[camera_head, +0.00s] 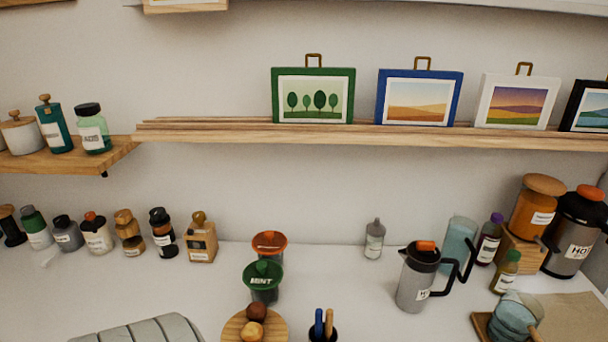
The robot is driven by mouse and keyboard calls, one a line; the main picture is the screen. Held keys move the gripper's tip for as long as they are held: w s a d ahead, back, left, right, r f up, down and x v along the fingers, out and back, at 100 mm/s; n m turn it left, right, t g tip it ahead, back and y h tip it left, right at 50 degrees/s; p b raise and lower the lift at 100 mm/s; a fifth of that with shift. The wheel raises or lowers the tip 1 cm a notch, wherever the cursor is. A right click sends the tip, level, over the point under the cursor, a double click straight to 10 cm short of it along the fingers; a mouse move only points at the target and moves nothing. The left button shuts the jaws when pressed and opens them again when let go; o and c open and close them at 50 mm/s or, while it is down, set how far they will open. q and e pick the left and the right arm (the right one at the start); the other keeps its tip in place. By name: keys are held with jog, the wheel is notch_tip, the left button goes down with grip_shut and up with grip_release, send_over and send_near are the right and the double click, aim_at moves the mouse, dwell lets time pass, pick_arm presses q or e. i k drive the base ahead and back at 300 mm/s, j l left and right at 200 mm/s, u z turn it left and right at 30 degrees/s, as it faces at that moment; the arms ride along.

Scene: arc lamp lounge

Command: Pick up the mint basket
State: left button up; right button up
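The mint basket (263,276) is a dark green cup-like container with a wide green rim and white "MINT" lettering. It stands on the white counter near the middle of the head view. A similar container with an orange-red rim (270,242) stands directly behind it and is partly hidden by it. A round wooden board (235,327) with small round items on it is just in front of the mint basket. Neither of my grippers shows in this view.
A dark cup (322,334) holding upright handles stands at the front. A grey jug (415,280) stands to the right. Several bottles line the back left. A wooden shelf (340,137) with framed pictures runs above. Counter between the mint basket and the jug is mostly clear.

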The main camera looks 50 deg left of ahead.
aim_at(262, 276)
jog(key=u, duration=1.95)
